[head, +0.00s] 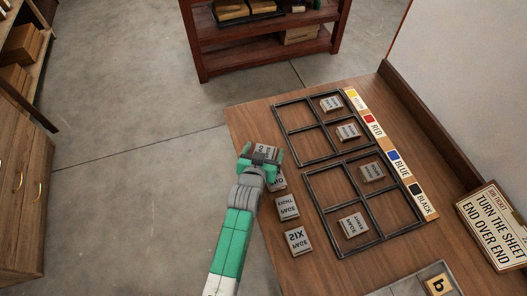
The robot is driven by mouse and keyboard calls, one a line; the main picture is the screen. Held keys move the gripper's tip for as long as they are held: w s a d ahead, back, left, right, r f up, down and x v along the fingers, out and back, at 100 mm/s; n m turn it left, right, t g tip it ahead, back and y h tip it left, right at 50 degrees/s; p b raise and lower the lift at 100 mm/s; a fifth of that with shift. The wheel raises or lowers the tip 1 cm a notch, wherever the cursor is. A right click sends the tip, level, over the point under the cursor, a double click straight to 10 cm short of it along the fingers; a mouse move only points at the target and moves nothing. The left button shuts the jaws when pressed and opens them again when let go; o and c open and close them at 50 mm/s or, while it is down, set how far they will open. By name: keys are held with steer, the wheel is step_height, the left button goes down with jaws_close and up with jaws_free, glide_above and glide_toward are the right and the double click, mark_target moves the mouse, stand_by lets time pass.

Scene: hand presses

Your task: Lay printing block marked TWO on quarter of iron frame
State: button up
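My gripper (262,154) is over the left edge of the wooden table, its green fingers apart on either side of a grey block (266,149). I cannot tell whether they touch it. Another grey block (279,184) lies just below, partly hidden by my gripper. The lettering on both is too small and covered to read surely, so I cannot tell which is marked TWO. Two black iron frames, the upper (274,119) and the lower (325,210), each have four quarters. The left quarters of the upper frame are bare; its right quarters hold blocks (331,103) and (347,132).
In the lower frame, blocks lie in the upper right (372,172) and lower left (353,225) quarters. Blocks marked EIGHT (287,208) and SIX (298,241) lie left of it. A colour strip (373,127) runs along the right; a sign (494,225) stands beyond.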

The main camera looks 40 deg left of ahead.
steer(key=shift+s+d+f, duration=0.1)
steer(key=shift+s+f, duration=0.05)
steer(key=shift+f, duration=0.35)
steer(key=shift+s+d+r+p, duration=0.1)
steer(key=shift+s+r+p, duration=0.05)
steer(key=shift+r+p, duration=0.35)
steer(key=shift+s+d+r+p, duration=0.1)
steer(key=shift+s+r+p, duration=0.05)
steer(key=shift+r+p, duration=0.3)
steer(key=p+v, duration=0.2)
steer(key=v, duration=0.9)
steer(key=shift+r, duration=0.2)
steer(key=shift+a, duration=0.1)
